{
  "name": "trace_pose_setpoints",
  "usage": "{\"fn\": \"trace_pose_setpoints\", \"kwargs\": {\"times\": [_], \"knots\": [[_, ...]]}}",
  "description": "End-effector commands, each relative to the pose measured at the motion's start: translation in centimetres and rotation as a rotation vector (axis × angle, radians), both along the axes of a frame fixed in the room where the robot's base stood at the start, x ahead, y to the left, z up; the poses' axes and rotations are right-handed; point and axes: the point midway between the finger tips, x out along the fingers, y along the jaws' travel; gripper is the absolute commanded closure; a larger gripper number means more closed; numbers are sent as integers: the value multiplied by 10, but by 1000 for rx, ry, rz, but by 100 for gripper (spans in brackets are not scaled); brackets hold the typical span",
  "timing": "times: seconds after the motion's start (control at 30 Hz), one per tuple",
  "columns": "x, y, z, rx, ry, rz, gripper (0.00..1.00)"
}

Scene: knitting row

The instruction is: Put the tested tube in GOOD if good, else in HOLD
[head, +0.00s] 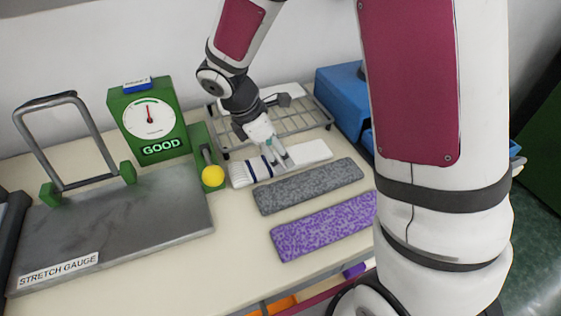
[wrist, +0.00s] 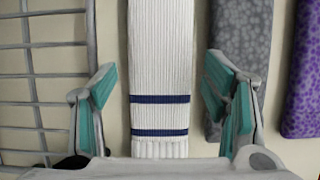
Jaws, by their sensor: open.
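The white ribbed knitted tube (head: 312,152) with two navy stripes lies flat on the table; it also shows in the wrist view (wrist: 160,50). The stretch gauge (head: 150,215) stands at the left, and its dial box (head: 148,118) has a lit GOOD sign and a nearly upright red needle. My gripper (head: 272,162) is open above the striped end of the tube. In the wrist view its two green-padded fingers (wrist: 160,90) are on either side of the tube, apart from it. No container label reading GOOD or HOLD is legible.
A grey speckled tube (head: 308,186) and a purple one (head: 325,226) lie beside the white tube. A wire rack (head: 300,118) stands behind it. A blue bin (head: 340,92) is at the back right, partly hidden by my arm. A yellow-knobbed lever (head: 213,175) is close left.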

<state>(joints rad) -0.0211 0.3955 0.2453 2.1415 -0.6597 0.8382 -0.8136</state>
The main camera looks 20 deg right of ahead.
Motion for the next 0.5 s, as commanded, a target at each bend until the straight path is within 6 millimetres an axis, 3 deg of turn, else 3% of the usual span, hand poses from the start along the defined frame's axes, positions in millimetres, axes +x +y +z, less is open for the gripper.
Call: {"fn": "trace_pose_setpoints", "kwargs": {"times": [0.13,0.43,0.47,0.5], "knots": [[0,-8,-18,-1,4,1,32],[0,-10,-23,0,0,0,32],[0,-10,-23,0,0,0,34],[0,-10,-23,0,0,0,43]]}}
